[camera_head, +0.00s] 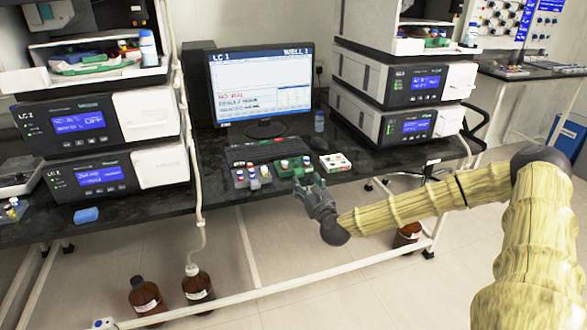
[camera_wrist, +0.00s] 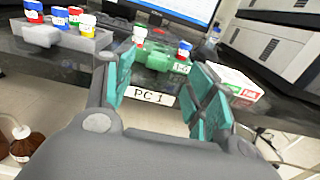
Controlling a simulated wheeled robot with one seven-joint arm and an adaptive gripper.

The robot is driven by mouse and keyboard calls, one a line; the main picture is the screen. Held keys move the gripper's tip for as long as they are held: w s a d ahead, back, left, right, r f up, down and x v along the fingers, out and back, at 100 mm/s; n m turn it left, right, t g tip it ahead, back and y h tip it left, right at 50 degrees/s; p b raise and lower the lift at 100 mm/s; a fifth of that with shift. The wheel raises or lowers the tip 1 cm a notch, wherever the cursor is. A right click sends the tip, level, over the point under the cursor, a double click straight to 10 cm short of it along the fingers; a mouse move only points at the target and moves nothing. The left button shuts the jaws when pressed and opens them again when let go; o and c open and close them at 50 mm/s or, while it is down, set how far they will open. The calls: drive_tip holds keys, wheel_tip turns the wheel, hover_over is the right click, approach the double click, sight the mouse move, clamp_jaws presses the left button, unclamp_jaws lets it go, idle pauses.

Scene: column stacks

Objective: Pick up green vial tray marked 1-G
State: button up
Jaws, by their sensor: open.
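The green vial tray (camera_head: 290,172) sits on the dark bench near its front edge, below the monitor, with a few capped vials in it. In the wrist view the green tray (camera_wrist: 158,61) shows ahead between my fingers.
A grey tray (camera_head: 240,184) with several colour-capped vials stands just left of the green tray. A white box or tray (camera_head: 335,162) with red and green marks lies to its right. The keyboard (camera_head: 268,149) and monitor (camera_head: 262,87) are behind. The bench edge carries a "PC 1" label (camera_wrist: 150,96).

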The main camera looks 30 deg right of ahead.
sight(300, 173)
drive_tip(key=shift+p+x, duration=0.3)
drive_tip(key=shift+x, duration=3.5)
drive_tip(key=shift+a, duration=0.1)
drive_tip(key=c, duration=1.2)
